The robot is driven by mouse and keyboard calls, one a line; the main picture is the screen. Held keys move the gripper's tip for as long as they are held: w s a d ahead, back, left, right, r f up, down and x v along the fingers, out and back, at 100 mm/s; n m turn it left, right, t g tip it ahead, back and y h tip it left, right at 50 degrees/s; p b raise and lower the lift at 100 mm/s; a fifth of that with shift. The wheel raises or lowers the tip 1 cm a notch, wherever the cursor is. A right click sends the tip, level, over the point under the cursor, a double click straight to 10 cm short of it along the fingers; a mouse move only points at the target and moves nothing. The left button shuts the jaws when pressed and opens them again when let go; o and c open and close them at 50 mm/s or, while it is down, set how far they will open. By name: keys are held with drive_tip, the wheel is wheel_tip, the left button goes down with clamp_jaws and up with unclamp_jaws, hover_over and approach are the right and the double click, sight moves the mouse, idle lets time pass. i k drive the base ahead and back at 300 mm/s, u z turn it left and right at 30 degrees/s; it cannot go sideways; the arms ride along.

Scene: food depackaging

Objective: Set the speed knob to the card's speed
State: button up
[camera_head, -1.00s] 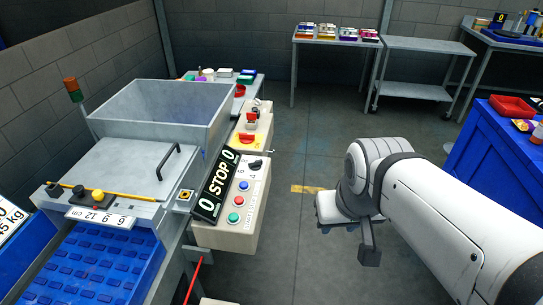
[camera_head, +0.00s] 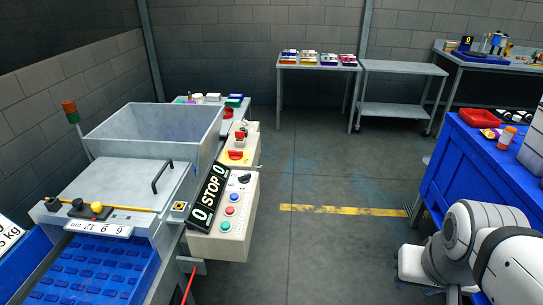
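The control box (camera_head: 218,245) stands on the right side of the grey machine, its sloped face carrying a black speed knob (camera_head: 244,179) near the top. The knob's pointer setting is too small to read. No card with a legible speed shows. My gripper (camera_head: 453,296) is at the lower right, cut by the frame edge, well apart from the knob; its fingers cannot be made out.
The machine has a hopper (camera_head: 150,135), a lid with a handle and a blue belt (camera_head: 100,270). A blue table (camera_head: 475,175) with a red tray stands at right. Tables stand at the back. The floor between machine and blue table is clear.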

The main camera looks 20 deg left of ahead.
sight(245, 179)
drive_tip(key=z, duration=0.15)
drive_tip(key=i, duration=1.2)
drive_tip(key=u, duration=0.6)
drive_tip(key=i, duration=0.7)
drive_tip(key=u, duration=0.6)
drive_tip(key=k, duration=0.9)
drive_tip(key=u, duration=0.15)
drive_tip(key=i, duration=0.95)
drive_tip(key=z, duration=0.1)
